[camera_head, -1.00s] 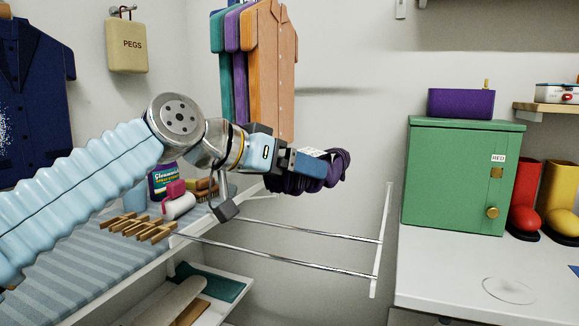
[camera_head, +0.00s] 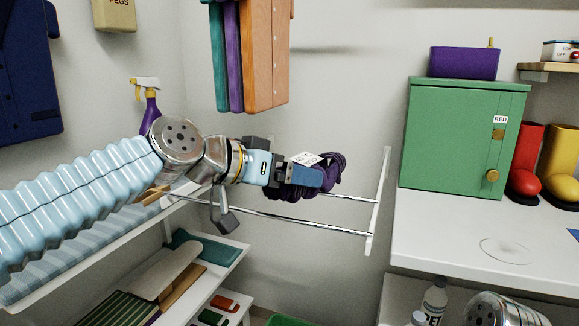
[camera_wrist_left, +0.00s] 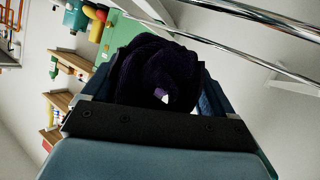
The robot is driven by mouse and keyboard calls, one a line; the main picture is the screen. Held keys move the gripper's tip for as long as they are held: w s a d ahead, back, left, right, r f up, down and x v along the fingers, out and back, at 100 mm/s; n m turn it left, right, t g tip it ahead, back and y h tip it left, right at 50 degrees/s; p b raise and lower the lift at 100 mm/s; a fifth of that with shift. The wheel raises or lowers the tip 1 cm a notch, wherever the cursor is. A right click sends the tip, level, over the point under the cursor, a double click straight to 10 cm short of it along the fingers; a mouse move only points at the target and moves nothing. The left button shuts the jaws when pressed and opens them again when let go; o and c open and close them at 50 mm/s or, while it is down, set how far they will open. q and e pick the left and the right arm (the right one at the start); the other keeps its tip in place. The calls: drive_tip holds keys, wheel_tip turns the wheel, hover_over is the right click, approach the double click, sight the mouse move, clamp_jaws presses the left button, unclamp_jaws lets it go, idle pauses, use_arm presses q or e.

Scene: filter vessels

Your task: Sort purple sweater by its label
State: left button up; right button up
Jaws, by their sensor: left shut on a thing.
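The purple sweater (camera_head: 332,168) is a dark, bunched roll of knit cloth. My left gripper (camera_head: 308,178) is shut on it and holds it in the air above the chrome rails. A white tag with dark print (camera_head: 304,158) shows on top at the fingers; I cannot read it. In the left wrist view the sweater (camera_wrist_left: 150,72) fills the space between the fingers, with a small white spot near its middle. My right gripper is not in view.
A two-rail chrome rack (camera_head: 290,222) stands below the sweater. A green cabinet (camera_head: 462,140) marked RED sits on the white counter (camera_head: 450,235) at right, beside red and yellow boots (camera_head: 525,165). Hanging clothes (camera_head: 265,55) are behind. Shelves with folded cloth (camera_head: 165,275) are lower left.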

use_arm(q)
drive_tip(key=shift+f, duration=0.55)
drive_tip(key=shift+f+b, duration=0.5)
drive_tip(key=shift+b, duration=0.25)
drive_tip(key=o, duration=1.1)
drive_tip(key=shift+c, duration=0.2)
